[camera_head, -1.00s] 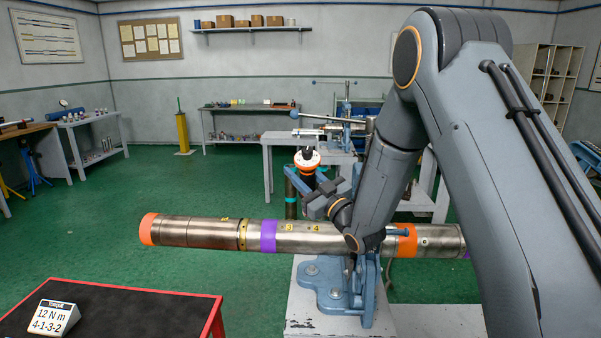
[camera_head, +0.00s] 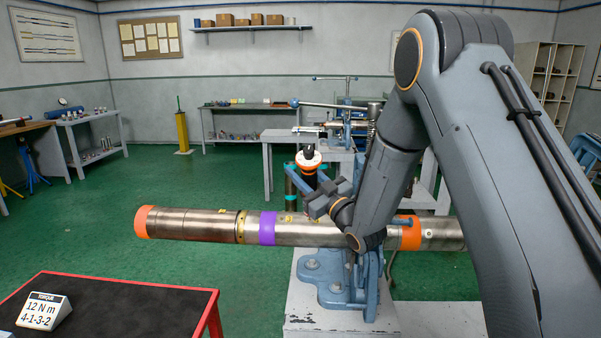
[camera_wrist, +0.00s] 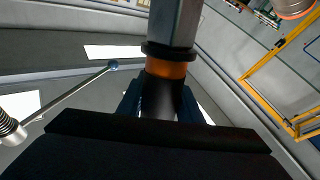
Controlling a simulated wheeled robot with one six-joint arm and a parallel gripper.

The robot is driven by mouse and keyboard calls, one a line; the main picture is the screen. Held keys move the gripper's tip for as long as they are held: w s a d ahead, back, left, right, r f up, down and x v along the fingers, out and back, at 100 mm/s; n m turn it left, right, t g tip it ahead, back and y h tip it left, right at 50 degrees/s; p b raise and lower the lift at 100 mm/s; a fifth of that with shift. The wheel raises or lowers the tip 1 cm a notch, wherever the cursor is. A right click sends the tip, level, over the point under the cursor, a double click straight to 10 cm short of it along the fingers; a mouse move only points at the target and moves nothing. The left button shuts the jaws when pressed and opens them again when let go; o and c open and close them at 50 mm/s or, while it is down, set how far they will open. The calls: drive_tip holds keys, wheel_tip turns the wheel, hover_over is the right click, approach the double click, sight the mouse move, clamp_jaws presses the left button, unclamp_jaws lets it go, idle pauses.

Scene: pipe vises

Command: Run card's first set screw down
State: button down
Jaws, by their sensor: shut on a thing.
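My gripper (camera_head: 318,190) is shut on an upright driver (camera_head: 308,160) with a white-and-orange top and dark body, above and behind the pipe. In the wrist view the driver (camera_wrist: 167,70) shows a grey shaft, a black ring and an orange band. The steel pipe (camera_head: 190,225) lies level in the blue vise (camera_head: 335,288), with an orange left end, a purple band and small yellow labels. The labels face mostly upward and are hard to read. My arm hides part of the pipe; I cannot see the driver's tip or the set screws. The card (camera_head: 43,311) reads 12 N m, 4-1-3-2.
The card stands on a black-topped, red-edged cart (camera_head: 130,305) at front left. A long bar (camera_head: 330,105) with a blue ball end reaches out behind the driver. A grey bench (camera_head: 285,137) stands behind. Green floor left of the pipe is clear.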

drive_tip(key=shift+w+f+b, duration=0.3)
drive_tip(key=shift+f+b, duration=0.4)
drive_tip(key=shift+b, duration=0.4)
idle(3.0)
drive_tip(key=shift+r, duration=0.1)
